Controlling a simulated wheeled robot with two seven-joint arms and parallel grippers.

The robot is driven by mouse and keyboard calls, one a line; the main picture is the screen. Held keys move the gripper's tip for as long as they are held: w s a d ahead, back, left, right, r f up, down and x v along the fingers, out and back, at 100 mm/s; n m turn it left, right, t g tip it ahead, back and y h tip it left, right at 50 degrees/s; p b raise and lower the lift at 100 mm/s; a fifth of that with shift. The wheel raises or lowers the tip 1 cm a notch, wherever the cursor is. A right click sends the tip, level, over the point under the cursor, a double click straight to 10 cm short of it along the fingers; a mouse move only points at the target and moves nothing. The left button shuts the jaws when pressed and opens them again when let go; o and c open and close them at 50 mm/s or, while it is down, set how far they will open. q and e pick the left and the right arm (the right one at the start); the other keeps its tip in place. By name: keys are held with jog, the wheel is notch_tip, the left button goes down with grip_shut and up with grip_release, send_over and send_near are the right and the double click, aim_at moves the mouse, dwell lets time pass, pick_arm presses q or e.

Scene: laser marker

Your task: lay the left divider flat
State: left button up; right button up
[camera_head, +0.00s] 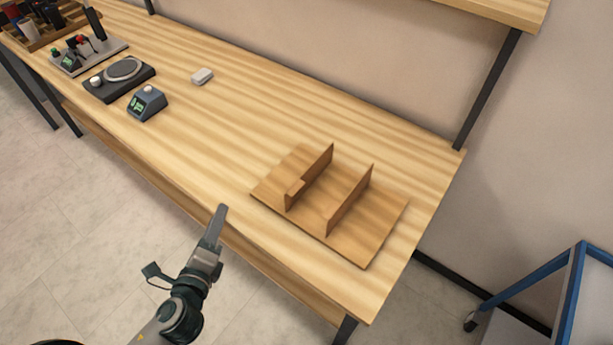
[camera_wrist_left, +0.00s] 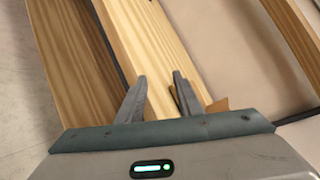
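The left divider (camera_head: 318,172) is a thin brown wooden panel standing upright on a flat wooden board (camera_head: 370,243). A brown wooden corner (camera_wrist_left: 217,105) shows behind the right finger, mostly hidden. My right gripper is in neither view.
The wooden table (camera_head: 235,130) is clear between the board and a small white block (camera_head: 202,76). A blue-grey device (camera_head: 147,103) and a black scale (camera_head: 120,77) stand at the left. A shelf post (camera_head: 488,90) rises behind the board.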

aim_at(302, 180)
pick_arm(q)
jog(key=s+d+r+m+h, duration=0.2)
jog(key=d+m+h, duration=0.2)
jog(key=m, duration=0.5)
jog(key=s+d+r+m+h, duration=0.2)
jog(key=d+m+h, duration=0.3)
jog(key=m, duration=0.4)
jog(key=shift+s+d+r+g, duration=0.2)
jog(key=shift+d+r+g, duration=0.1)
jog(key=shift+d+r, duration=0.5)
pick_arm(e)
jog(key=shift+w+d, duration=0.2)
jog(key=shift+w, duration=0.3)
pick_arm(q)
jog(key=shift+f, duration=0.1)
